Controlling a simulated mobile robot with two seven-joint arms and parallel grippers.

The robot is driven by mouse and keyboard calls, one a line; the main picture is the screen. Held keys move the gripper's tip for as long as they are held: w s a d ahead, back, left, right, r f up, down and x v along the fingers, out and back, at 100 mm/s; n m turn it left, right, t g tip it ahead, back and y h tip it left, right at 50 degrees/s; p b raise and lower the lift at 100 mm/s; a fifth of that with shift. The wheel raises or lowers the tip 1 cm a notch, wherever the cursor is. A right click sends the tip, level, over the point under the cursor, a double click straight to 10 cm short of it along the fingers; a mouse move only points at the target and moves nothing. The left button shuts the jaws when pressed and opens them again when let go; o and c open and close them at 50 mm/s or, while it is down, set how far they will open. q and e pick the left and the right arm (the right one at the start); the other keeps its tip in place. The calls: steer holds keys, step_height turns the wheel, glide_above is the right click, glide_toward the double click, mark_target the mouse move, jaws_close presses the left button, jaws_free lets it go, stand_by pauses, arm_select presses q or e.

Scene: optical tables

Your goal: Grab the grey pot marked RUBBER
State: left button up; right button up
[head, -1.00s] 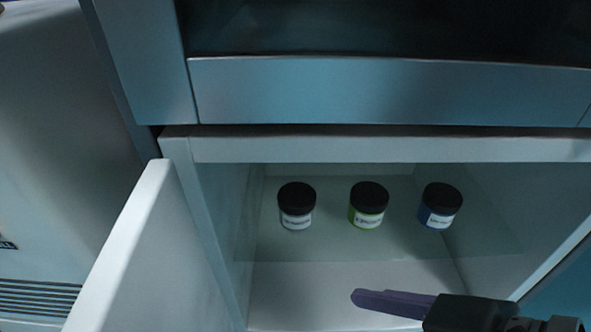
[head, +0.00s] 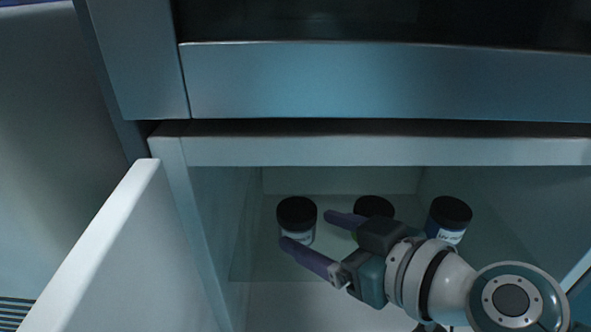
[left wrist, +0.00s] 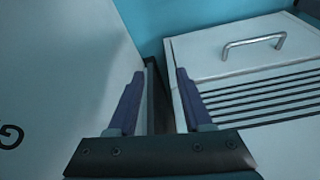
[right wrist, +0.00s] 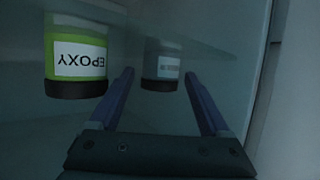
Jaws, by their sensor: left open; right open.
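The grey pot (head: 297,216) with a black lid stands upright in the open compartment, leftmost of three pots. In the right wrist view the grey pot (right wrist: 161,64) appears upside down, its label too dim to read. My right gripper (head: 307,229) is open and reaches into the compartment from the right. Its fingertips (right wrist: 158,73) frame the grey pot, which appears just ahead, between them; I cannot tell whether they touch it. My left gripper (left wrist: 154,72) is open and empty, shown only in the left wrist view.
The green EPOXY pot (right wrist: 76,52) stands right of the grey pot in the head view, its lid (head: 374,206) partly hidden by my gripper. A blue pot (head: 448,219) stands farther right. The open door (head: 95,250) is at left; a cabinet front (head: 380,95) overhangs the compartment.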

mark_target(296, 216)
steer(key=w+a+b, duration=0.2)
steer(key=w+a, duration=0.1)
steer(key=shift+w+f, duration=0.3)
steer(key=shift+f, duration=0.05)
steer(key=shift+w+a+r, duration=0.1)
steer(key=shift+w, duration=0.05)
steer(key=shift+s, duration=0.2)
steer(key=c, duration=0.3)
steer(key=shift+w, duration=0.1)
steer(key=c, duration=0.6)
steer(key=shift+c, duration=1.4)
steer(key=shift+r, duration=0.1)
